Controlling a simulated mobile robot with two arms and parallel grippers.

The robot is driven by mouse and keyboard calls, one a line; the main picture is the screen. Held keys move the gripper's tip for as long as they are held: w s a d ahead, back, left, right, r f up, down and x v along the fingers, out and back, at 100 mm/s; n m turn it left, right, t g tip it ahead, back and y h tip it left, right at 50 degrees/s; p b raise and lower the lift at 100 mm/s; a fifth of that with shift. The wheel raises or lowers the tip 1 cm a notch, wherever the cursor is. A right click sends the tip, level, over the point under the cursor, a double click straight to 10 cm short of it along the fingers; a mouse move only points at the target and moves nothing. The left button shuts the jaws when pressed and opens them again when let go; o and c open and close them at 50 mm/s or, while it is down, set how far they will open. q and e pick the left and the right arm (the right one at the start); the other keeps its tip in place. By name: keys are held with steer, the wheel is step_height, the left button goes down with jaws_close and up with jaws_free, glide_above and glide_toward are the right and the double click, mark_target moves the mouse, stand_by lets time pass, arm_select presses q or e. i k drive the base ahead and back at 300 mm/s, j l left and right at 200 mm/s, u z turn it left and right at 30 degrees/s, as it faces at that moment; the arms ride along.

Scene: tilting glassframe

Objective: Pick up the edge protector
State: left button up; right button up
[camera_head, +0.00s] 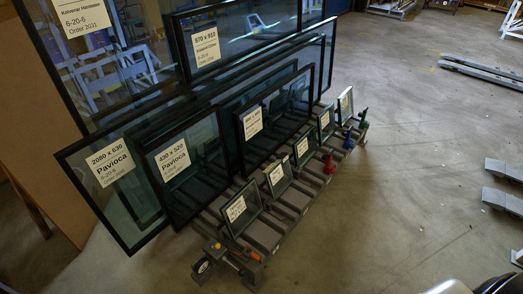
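I cannot tell for certain which thing is the edge protector. Small coloured pieces sit along the front of the glass rack: a red one (329,164), a blue one (349,140) and a green one (363,119). Two grey blocky pieces lie on the floor at the right edge, an upper one (502,170) and a lower one (502,202). Neither of my grippers shows. A white and black rounded part at the bottom right may be mine, but no fingers are visible on it.
The low rack (262,236) holds several dark-framed glass panes, large ones (110,185) behind small ones (241,209). A wheel (203,267) and orange-handled part (216,246) are at its near end. Metal bars (482,71) lie upper right. Floor right of the rack is mostly clear.

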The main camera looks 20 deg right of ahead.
mark_target(283, 156)
steer(key=i+l+u, duration=0.1)
steer(key=l, duration=0.25)
steer(key=i+l+u, duration=0.1)
steer(key=i+l, duration=0.15)
steer(key=l, duration=0.15)
steer(key=i+l+u, duration=0.1)
steer(key=l, duration=0.3)
steer(key=i+l+u, duration=0.1)
steer(key=l, duration=0.3)
steer(key=i+l, duration=0.25)
steer(key=l, duration=0.2)
steer(key=i+l+u, duration=0.15)
steer(key=l, duration=0.25)
